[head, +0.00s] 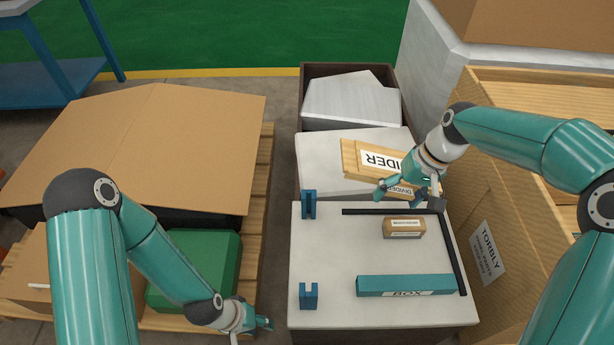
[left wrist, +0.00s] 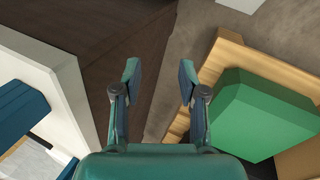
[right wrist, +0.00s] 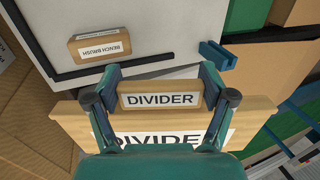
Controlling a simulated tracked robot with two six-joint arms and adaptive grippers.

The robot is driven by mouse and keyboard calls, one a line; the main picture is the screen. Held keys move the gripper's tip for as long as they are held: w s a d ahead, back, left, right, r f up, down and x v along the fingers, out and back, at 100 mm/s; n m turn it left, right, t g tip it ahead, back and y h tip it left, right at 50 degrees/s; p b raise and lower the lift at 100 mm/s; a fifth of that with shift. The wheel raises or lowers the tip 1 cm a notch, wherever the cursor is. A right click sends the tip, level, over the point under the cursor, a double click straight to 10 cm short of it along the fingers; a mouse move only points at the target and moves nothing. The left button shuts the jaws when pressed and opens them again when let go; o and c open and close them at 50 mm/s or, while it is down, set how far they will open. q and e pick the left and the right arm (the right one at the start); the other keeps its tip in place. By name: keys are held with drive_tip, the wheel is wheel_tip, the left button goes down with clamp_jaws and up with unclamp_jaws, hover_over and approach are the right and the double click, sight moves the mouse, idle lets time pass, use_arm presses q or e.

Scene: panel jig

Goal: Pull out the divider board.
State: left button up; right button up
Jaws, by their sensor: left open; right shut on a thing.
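The divider board (head: 348,160) is pale wood with a white DIVIDER label, just beyond the far edge of the white worktop (head: 335,250). A smaller wooden block, also labelled DIVIDER, is on its near side. In the right wrist view the board (right wrist: 255,118) spans wide behind the block, whose label (right wrist: 160,99) faces me. My right gripper (head: 408,190) is shut on this block, with one finger at each end (right wrist: 160,88). I cannot tell how the board's lower edge sits. My left gripper (head: 262,324) is open and empty, low beside the worktop's near left corner; its fingers (left wrist: 158,80) are apart.
On the worktop are a small BENCH BRUSH block (head: 404,229), a teal BOX piece (head: 375,286), two blue brackets (head: 309,205) and black strips (head: 455,255). A wooden TORBLY crate (head: 484,285) stands right. A pallet with cartons (head: 200,140) and a green box (head: 195,270) stands left.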

drive_tip(key=shift+d+r, duration=0.1)
drive_tip(key=shift+d, duration=0.05)
use_arm(q)
drive_tip(key=shift+o, duration=2.5)
use_arm(e)
drive_tip(key=shift+s, duration=0.15)
use_arm(q)
drive_tip(key=shift+o, duration=0.4)
drive_tip(key=shift+f+b, duration=0.9)
drive_tip(key=shift+b, duration=0.05)
use_arm(e)
drive_tip(key=s+a+r+m+g+y+b, duration=0.15)
drive_tip(key=s+a+m+g+y, duration=0.3)
drive_tip(key=a+m, duration=0.65)
use_arm(q)
drive_tip(key=shift+f+b, duration=1)
drive_tip(key=shift+f, duration=0.8)
use_arm(e)
drive_tip(key=a+r+m+t+y, duration=0.4)
drive_tip(key=a+r+m+y, duration=0.3)
drive_tip(key=a+r+y, duration=0.1)
drive_tip(key=shift+w+a+r+y, duration=0.15)
drive_tip(key=shift+w+a+y, duration=0.3)
drive_tip(key=shift+y, duration=0.8)
drive_tip(key=shift+s+t, duration=0.1)
drive_tip(key=shift+t, duration=0.15)
